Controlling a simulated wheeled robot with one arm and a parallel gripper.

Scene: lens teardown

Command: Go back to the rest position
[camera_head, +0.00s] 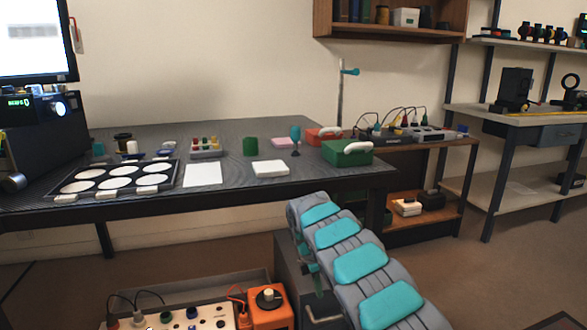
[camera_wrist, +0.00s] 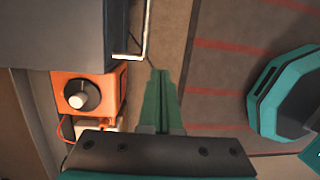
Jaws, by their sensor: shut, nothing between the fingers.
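My gripper (camera_wrist: 160,75) shows in the wrist view with its two green fingers closed together and nothing between them. It points past the dark grey cabinet (camera_wrist: 60,35) and its metal handle, over the brown floor. The fingers look apart from the cabinet and the handle. In the head view my grey and teal arm reaches from the lower right toward the front of the workbench (camera_head: 225,188).
An orange box (camera_wrist: 112,95) with a black knob lies left of the fingers; it also shows in the head view (camera_head: 285,312). The workbench holds a white-circled tray (camera_head: 60,198), a green case (camera_head: 345,158) and small parts. Open floor (camera_head: 480,270) lies at right.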

